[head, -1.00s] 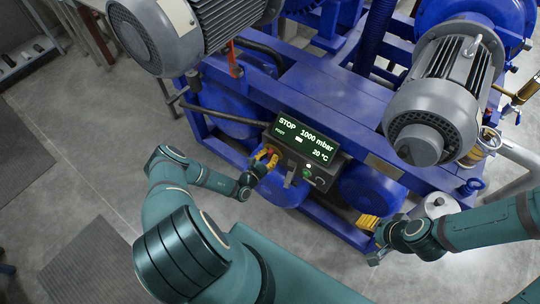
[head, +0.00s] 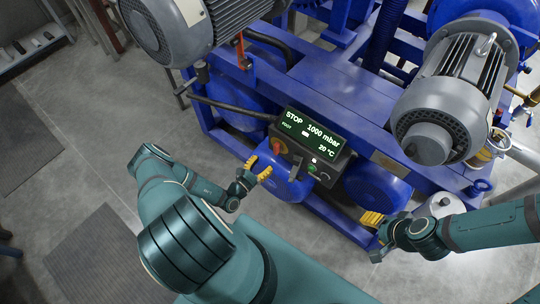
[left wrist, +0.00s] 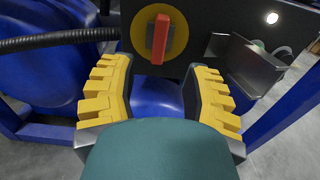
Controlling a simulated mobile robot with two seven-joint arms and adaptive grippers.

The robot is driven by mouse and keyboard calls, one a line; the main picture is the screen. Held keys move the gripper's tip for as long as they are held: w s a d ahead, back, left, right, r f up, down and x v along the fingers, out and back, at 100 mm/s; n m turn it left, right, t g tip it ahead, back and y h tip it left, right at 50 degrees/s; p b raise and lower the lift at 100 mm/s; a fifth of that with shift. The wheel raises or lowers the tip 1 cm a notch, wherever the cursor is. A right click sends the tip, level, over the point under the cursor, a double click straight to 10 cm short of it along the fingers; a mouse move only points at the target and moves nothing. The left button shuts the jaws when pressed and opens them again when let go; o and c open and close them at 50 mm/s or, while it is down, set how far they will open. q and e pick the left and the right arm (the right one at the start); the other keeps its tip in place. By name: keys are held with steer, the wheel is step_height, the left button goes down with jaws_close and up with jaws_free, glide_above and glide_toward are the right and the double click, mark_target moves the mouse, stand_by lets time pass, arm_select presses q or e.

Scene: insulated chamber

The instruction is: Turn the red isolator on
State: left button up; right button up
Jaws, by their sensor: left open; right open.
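The red isolator (head: 279,147) is on the left part of the dark control box (head: 325,150). In the left wrist view its red handle (left wrist: 160,38) stands upright on a round yellow plate (left wrist: 176,36). My left gripper (head: 258,168) is open, with yellow ridged fingers, just in front of and apart from the isolator. In the left wrist view the open fingers (left wrist: 160,74) frame the space below the handle, with nothing between them. My right gripper (head: 379,243) is open and empty, low and to the right of the box.
The box display (head: 309,134) reads STOP, 1000 mbar, 20 °C. A grey bracket (left wrist: 246,64) sticks out right of the isolator, near the right finger. A black hose (left wrist: 55,40) runs at left. Blue pump frame (head: 350,110) and grey motors (head: 440,110) stand behind. Floor at left is open.

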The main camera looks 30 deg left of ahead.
arm_select(q)
steer(key=shift+s+a, duration=0.1)
steer(key=shift+s, duration=1.2)
